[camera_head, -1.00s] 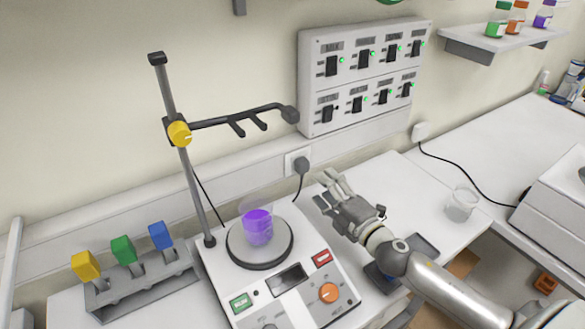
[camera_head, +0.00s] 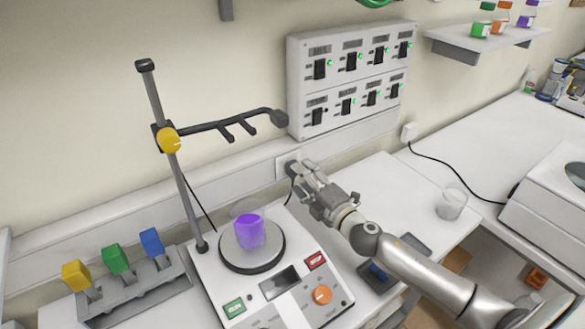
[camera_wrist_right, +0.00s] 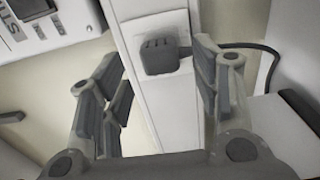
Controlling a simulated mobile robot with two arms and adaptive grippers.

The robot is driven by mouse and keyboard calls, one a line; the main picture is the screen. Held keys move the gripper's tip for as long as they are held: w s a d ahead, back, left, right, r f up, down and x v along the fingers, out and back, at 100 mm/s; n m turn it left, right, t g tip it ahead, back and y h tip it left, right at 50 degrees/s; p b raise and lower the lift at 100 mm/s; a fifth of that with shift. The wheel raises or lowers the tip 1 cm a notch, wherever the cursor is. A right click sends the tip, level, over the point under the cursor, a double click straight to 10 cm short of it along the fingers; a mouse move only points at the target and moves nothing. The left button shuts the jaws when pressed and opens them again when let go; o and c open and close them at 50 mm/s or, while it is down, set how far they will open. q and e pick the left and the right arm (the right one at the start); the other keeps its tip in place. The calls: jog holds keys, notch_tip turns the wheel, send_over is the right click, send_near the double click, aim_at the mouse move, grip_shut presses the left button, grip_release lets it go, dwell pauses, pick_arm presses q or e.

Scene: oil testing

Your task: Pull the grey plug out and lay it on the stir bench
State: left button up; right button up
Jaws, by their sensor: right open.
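The grey plug (camera_head: 291,167) sits in the white wall socket (camera_head: 281,165) behind the stirrer, partly hidden by my right gripper in the head view. In the right wrist view the dark grey plug (camera_wrist_right: 159,56) shows whole, in its socket plate, between the two sets of fingers. My right gripper (camera_head: 303,172) is open at the plug, with visible gaps on both sides; I see no contact. The stir bench (camera_head: 385,185) is the white worktop, clear to the right of the stirrer. My left gripper is not in view.
The stirrer (camera_head: 247,302) carries a beaker of purple liquid (camera_head: 250,231), beside a clamp stand (camera_head: 172,160). A rack (camera_head: 140,292) with coloured blocks stands left. A dark item (camera_head: 376,275) lies under my right arm. A switch panel (camera_head: 352,75) hangs above; a glass beaker (camera_head: 451,204) stands right.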

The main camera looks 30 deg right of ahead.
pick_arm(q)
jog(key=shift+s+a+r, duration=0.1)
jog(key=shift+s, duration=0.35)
pick_arm(e)
jog(key=shift+w+a, duration=0.15)
jog(key=shift+w, duration=0.75)
jog(key=shift+w+a, duration=0.15)
jog(key=shift+w, duration=0.7)
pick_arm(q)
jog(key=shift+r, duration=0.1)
pick_arm(e)
jog(key=shift+c, duration=0.5)
grip_shut()
jog(key=shift+s, duration=0.15)
jog(key=shift+s+d, duration=0.25)
jog(key=shift+s, duration=1.2)
jog(key=shift+s+d, duration=0.2)
jog(key=shift+s, duration=1.2)
